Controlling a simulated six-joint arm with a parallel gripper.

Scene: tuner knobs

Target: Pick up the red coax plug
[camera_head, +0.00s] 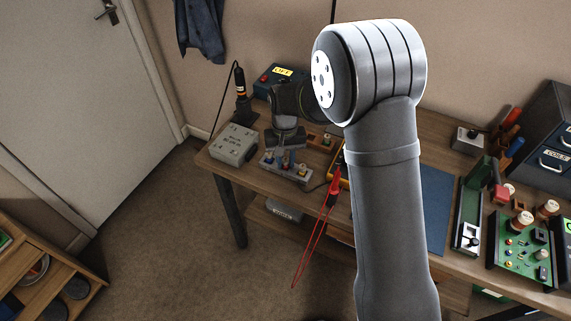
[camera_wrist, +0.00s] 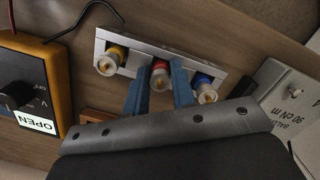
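A pale metal rack (camera_wrist: 120,40) holds three coax plugs in a row in the wrist view. The red coax plug (camera_wrist: 160,75) is in the middle, the yellow-collared one (camera_wrist: 110,60) on its left and the blue-collared one (camera_wrist: 205,88) on its right. My gripper (camera_wrist: 160,72) has its two blue fingers apart, one on each side of the red plug. They look open around it; whether either touches it I cannot tell. In the head view my gripper (camera_head: 286,156) points down over the rack (camera_head: 300,177), hiding part of it.
A yellow multimeter (camera_wrist: 62,80) with an "OPEN" label is left of the rack in the wrist view. A grey box (camera_wrist: 298,100) is close on the right; it also shows in the head view (camera_head: 234,146). Red leads (camera_head: 320,225) hang off the table's front edge.

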